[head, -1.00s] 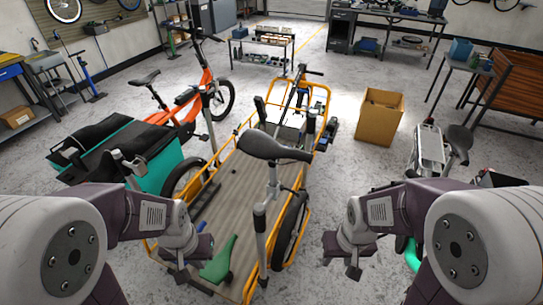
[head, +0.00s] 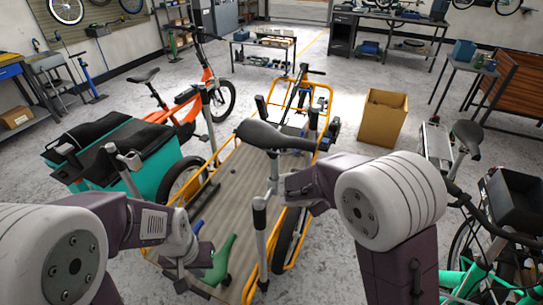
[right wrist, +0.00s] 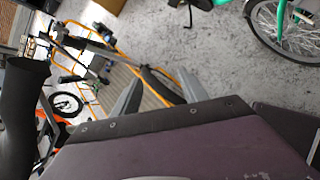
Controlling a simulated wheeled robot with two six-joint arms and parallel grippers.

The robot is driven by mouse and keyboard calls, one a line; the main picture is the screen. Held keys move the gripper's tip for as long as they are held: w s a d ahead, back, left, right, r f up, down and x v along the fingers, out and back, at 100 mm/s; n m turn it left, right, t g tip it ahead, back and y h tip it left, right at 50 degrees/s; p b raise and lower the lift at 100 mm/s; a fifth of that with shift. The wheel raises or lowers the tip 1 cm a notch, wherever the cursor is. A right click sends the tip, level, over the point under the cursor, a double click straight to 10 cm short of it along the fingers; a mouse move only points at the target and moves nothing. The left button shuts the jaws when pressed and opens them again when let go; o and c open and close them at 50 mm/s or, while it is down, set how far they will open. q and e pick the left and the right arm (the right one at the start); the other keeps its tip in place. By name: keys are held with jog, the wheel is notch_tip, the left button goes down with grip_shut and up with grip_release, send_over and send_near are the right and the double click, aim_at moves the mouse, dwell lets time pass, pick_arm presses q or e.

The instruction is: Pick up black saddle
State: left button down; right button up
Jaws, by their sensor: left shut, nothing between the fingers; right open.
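A dark shape at the left edge of the right wrist view may be the saddle. My left gripper (head: 195,270) is shut and empty, low over the bike's deck.
A teal cargo box (head: 150,172) stands to the left, a cardboard box (head: 383,118) to the right behind. A green bike (head: 490,275) stands at the lower right.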

aim_at(275, 161)
jog(key=w+a+r+n+t, duration=0.1)
jog(key=w+a+n+t, duration=0.1)
jog(key=w+a+n, duration=0.1)
jog(key=w+a+r+n+t+y+b, duration=0.1)
jog(key=w+a+n+t, duration=0.1)
jog(key=a, duration=0.4)
jog(key=w+a+r+n+t+y+b, duration=0.1)
jog(key=w+a+n+t, duration=0.1)
jog(key=w+a+n, duration=0.2)
jog(key=shift+w+a+n, duration=0.2)
jog(key=shift+n, duration=0.4)
jog(key=shift+w+a+n, duration=0.15)
jog(key=shift+a+n, duration=0.05)
jog(key=shift+n, duration=0.4)
jog(key=shift+a+r+t, duration=0.1)
jog(key=shift+r+t, duration=0.05)
jog(key=shift+t, duration=0.15)
jog(key=shift+w, duration=0.3)
jog(key=x, duration=0.3)
jog(key=shift+w+f+p, duration=0.25)
jog(key=shift+p, duration=0.1)
jog(key=shift+w, duration=0.3)
jog(key=p+x, duration=0.1)
jog(key=x, duration=0.3)
jog(key=shift+f, duration=0.15)
jog(key=shift+w+f, duration=0.15)
jog(key=shift+w, duration=0.1)
pick_arm(q)
jog(key=shift+s+f, duration=0.1)
jog(key=shift+f, duration=0.7)
